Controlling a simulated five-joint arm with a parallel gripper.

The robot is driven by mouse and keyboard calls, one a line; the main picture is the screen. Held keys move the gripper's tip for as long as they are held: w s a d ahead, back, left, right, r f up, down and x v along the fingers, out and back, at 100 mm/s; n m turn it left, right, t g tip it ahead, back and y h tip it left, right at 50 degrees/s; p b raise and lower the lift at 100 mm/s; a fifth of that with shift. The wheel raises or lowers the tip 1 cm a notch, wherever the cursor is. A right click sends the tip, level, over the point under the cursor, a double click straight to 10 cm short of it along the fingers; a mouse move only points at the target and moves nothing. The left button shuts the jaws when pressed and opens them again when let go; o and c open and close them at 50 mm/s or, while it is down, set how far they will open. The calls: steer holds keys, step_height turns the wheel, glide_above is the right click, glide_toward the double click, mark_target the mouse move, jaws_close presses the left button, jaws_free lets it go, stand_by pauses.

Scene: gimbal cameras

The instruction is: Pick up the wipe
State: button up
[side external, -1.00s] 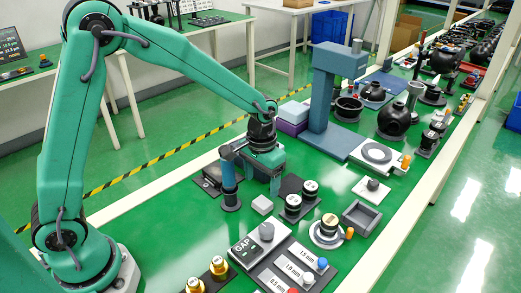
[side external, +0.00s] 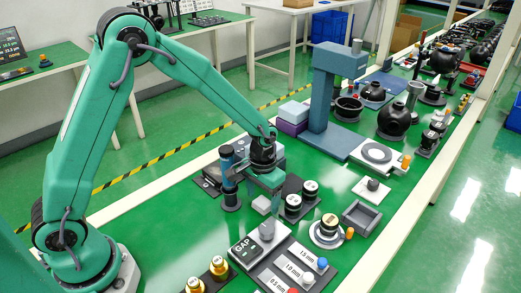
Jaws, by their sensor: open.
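A small pale grey block-like pad (side external: 261,204), which looks like the wipe, lies on the green bench. My gripper (side external: 262,193) is open, pointing down and low over the pad, partly covering it. One finger shows at the pad's right side; the other is hard to make out. Whether the fingers touch the pad cannot be told.
A dark blue post on a round black base (side external: 231,203) stands close left of my gripper. Two black-and-white capped parts (side external: 293,205) stand close right. A grey GAP gauge block (side external: 243,248) is in front. An empty grey tray (side external: 362,217) lies further right.

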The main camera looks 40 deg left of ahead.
mark_target(263, 203)
steer(key=shift+f, duration=0.7)
steer(key=c, duration=1.1)
steer(key=shift+o, duration=0.2)
steer(key=shift+r, duration=0.15)
steer(key=shift+r, duration=0.55)
steer(key=r, duration=0.3)
steer(key=shift+s+d, duration=0.15)
steer(key=shift+d, duration=0.05)
steer(key=s+d+r, duration=0.4)
steer(key=s+d, duration=0.1)
steer(key=s+d+r, duration=0.2)
steer(key=d, duration=0.1)
steer(key=shift+s+d+r, duration=0.1)
steer(key=shift+s+r, duration=0.2)
